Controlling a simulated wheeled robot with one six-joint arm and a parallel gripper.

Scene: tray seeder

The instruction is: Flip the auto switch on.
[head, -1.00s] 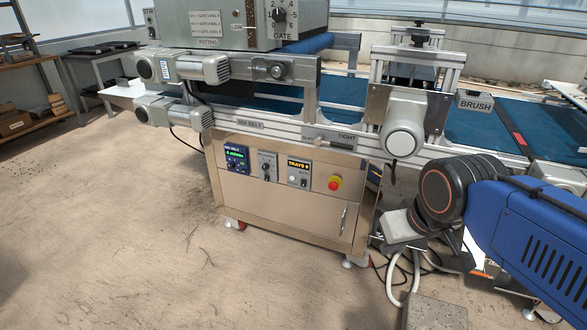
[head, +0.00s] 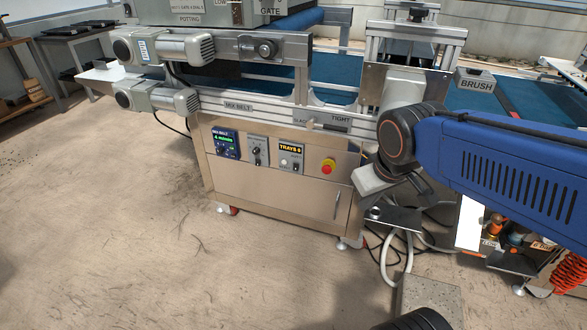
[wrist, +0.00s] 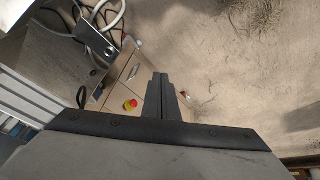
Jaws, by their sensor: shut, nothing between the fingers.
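The steel control cabinet (head: 270,190) carries a row of small controls on its upper front. A blue-lit display unit (head: 225,144) is at the left, then a grey plate with a dark knob or switch (head: 257,150). Next to it is the TRAYS counter unit (head: 290,155) with a white button and a small dark switch. The labels are too small to tell which is the auto switch, or its position. In the wrist view my gripper (wrist: 162,90) is shut and empty, its dark fingers beside the red stop button (wrist: 130,105). In the head view its fingertips cannot be made out.
The red stop button on its yellow base (head: 327,166) sits at the panel's right. A belt conveyor (head: 335,68) runs above the cabinet. Grey hoses and cables (head: 392,262) lie at its right. The floor (head: 120,230) in front is clear.

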